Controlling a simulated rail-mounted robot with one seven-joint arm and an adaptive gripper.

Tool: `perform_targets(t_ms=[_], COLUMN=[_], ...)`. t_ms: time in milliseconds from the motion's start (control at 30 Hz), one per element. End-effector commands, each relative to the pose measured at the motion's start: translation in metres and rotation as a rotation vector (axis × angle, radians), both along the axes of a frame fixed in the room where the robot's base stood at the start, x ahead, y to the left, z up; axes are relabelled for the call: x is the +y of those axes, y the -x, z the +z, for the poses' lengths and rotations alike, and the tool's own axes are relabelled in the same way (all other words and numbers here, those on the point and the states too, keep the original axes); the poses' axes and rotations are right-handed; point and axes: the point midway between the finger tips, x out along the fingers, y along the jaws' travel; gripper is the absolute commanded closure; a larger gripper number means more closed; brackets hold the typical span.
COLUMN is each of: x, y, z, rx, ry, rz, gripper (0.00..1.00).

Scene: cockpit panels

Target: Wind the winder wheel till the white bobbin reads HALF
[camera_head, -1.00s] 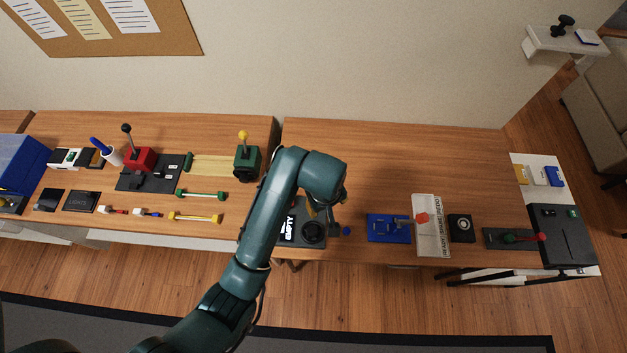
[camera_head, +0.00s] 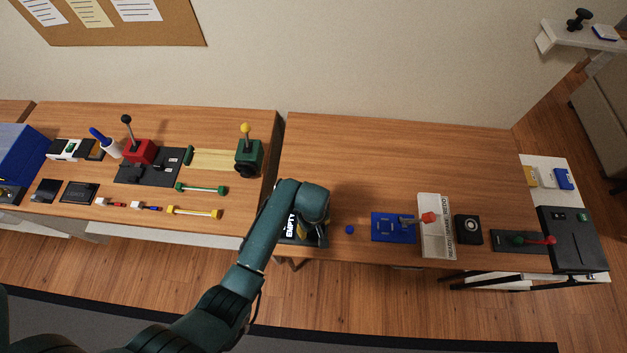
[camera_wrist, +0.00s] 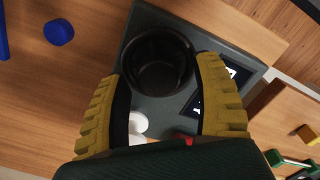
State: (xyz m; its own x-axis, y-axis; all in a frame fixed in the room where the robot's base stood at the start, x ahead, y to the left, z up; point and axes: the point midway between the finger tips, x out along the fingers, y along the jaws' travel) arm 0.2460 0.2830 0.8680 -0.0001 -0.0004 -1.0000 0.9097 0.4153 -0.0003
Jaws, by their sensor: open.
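The winder (camera_wrist: 140,25) is a dark grey box on the desk. Its round black wheel (camera_wrist: 158,60), deep and hollow-looking, shows in the wrist view. A white rounded piece (camera_wrist: 137,122), perhaps the bobbin, lies lower between my fingers, beside a small red piece (camera_wrist: 183,138). The black label (camera_head: 291,224) reads EMPTY in the head view; it is partly covered by a finger in the wrist view. My gripper (camera_wrist: 161,72) is open, its yellow fingers either side of the wheel's near part; contact cannot be told. In the head view my arm hides the wheel.
A small blue knob (camera_head: 350,229) lies just right of the winder. Farther right are a blue panel (camera_head: 389,228) and a white panel (camera_head: 433,222) with a red-tipped lever. A green unit with a yellow-knobbed lever (camera_head: 248,157) stands left. The desk behind is clear.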

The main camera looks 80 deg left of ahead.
Motion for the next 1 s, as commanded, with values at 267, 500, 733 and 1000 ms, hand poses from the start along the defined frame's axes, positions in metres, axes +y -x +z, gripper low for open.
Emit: perform_targets(t_ms=[267,500,733,1000], x=[0.0,0.0,-0.0001,-0.0003], y=[-0.0001,-0.0001,0.0002,0.0003], z=[-0.0037,-0.0035,-0.0038,-0.0037], rx=[-0.001,0.0,0.0,0.001], ry=[0.0,0.0,0.0,0.0], rz=[0.0,0.0,0.0,-0.023], gripper=[0.34,0.73,0.98,0.99])
